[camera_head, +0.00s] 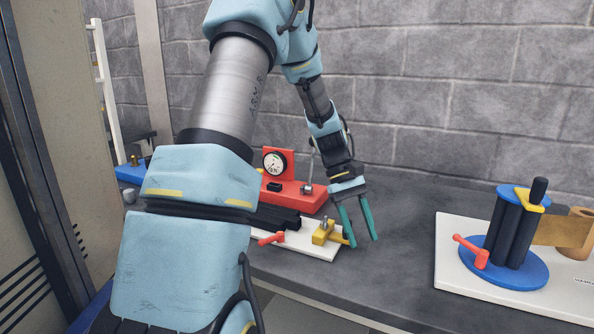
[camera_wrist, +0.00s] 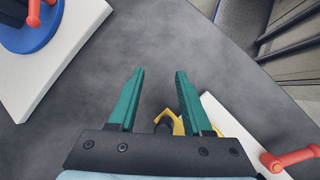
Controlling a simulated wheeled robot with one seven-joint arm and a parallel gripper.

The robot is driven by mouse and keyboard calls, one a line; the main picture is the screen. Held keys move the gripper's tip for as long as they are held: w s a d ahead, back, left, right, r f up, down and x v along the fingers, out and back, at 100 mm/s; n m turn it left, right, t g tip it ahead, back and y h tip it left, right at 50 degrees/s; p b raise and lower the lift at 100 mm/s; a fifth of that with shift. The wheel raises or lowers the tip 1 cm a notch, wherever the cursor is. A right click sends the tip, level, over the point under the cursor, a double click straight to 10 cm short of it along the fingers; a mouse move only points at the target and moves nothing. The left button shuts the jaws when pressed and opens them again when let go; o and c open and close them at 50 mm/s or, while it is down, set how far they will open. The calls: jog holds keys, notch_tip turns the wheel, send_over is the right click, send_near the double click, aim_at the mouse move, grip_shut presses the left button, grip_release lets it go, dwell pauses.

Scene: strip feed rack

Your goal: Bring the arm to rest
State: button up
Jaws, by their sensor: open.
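My gripper (camera_head: 362,238) hangs over the grey bench, its two green fingers apart with nothing between them. In the wrist view my gripper (camera_wrist: 158,98) is open above bare bench top. A yellow block (camera_head: 325,232) on a white base plate (camera_head: 318,248) stands just left of the fingers in the head view. A yellow part also shows close behind the fingers in the wrist view (camera_wrist: 176,123). Whether it touches a finger I cannot tell. My blue arm covers much of the left and middle of the head view.
A red fixture (camera_head: 295,193) with a dial gauge (camera_head: 274,161) stands behind the white plate. A red handle (camera_head: 271,239) lies at the plate's front. At right, a white board (camera_head: 455,262) carries a blue roller unit (camera_head: 510,270) with a red crank. Bench between is clear; a block wall stands behind.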

jog(key=s+a+r+m+t+y+p, duration=0.1)
jog(key=s+a+r+t, duration=0.2)
jog(key=a, duration=0.7)
jog(key=s+a+r+m+t+y+p, duration=0.2)
jog(key=s+a+r+t, duration=0.1)
jog(key=a, duration=0.8)
jog(key=shift+s+t+p, duration=0.3)
jog(key=shift+s+t, duration=0.3)
jog(key=shift+a+r, duration=0.1)
